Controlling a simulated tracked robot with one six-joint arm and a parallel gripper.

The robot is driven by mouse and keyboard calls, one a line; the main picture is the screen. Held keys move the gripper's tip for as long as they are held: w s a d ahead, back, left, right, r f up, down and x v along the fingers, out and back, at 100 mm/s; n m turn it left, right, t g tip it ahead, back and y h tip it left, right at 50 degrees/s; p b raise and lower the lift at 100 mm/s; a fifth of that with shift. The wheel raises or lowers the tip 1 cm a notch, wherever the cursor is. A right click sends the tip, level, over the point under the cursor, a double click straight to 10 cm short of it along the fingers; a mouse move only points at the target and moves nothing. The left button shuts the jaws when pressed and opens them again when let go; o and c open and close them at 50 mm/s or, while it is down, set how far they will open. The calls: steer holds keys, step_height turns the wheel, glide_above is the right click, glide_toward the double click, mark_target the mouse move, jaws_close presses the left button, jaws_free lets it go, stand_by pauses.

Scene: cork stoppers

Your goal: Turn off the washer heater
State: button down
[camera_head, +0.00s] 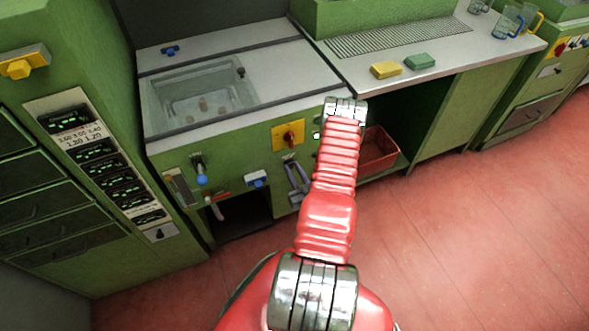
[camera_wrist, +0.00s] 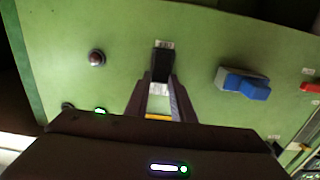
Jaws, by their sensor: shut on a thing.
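A small black switch (camera_wrist: 161,64) sits on the green washer panel (camera_wrist: 205,40) between two small white labels, too blurred to read. My gripper (camera_wrist: 162,80) is shut on this switch; in the wrist view its dark fingers come up from below and meet around it. In the head view my red arm reaches over to the washer front. The gripper's grey fingers show to the left of the arm, against the panel. The switch cannot be made out clearly there, and which way it is set cannot be told.
A blue knob (camera_wrist: 242,83) is beside the gripper, and a reddish round lamp (camera_wrist: 97,57) is on its other side. In the head view, a red knob on a yellow plate (camera_head: 279,129) is above. A red bin (camera_head: 379,152) stands behind my arm under the counter.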

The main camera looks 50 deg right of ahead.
steer(key=shift+s+d, duration=0.1)
steer(key=shift+d, duration=0.1)
steer(key=c, duration=1.9)
jaws_free()
steer(key=o, duration=0.4)
steer(key=shift+a, duration=0.15)
steer(key=v, duration=1.3)
steer(key=shift+s+a+f, duration=0.2)
steer(key=shift+s+f, duration=0.05)
steer(key=shift+s, duration=0.1)
steer(key=shift+f, duration=0.1)
